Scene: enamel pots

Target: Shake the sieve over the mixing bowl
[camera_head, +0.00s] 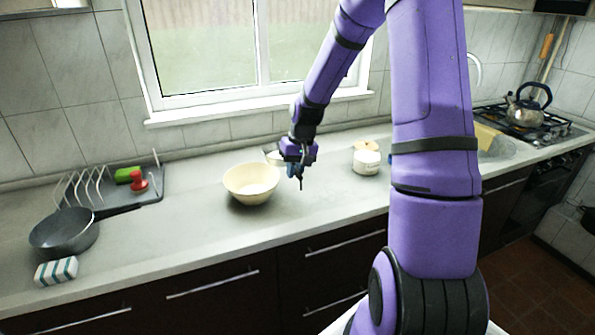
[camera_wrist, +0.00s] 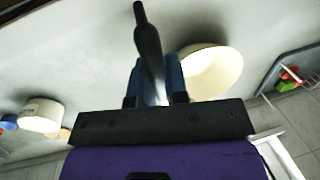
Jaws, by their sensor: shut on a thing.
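My gripper (camera_head: 294,174) is shut on the dark handle (camera_head: 300,183) of the sieve. In the wrist view the handle (camera_wrist: 148,38) runs between the blue fingers (camera_wrist: 157,82) and sticks out towards the counter's front. A pale rounded thing (camera_head: 272,157) behind the gripper looks like the sieve's head; it is mostly hidden, and its tilt cannot be told. The cream mixing bowl (camera_head: 252,183) stands upright on the counter, just left of my gripper. It also shows in the wrist view (camera_wrist: 212,72), right of the fingers. I cannot tell whether the sieve's head overlaps the bowl.
A white jar (camera_head: 366,161) stands right of my gripper. A dark pan (camera_head: 64,232), a striped sponge (camera_head: 56,271) and a grey dish rack (camera_head: 110,188) are at the left. A kettle (camera_head: 526,106) sits on the hob at the right. The counter before the bowl is clear.

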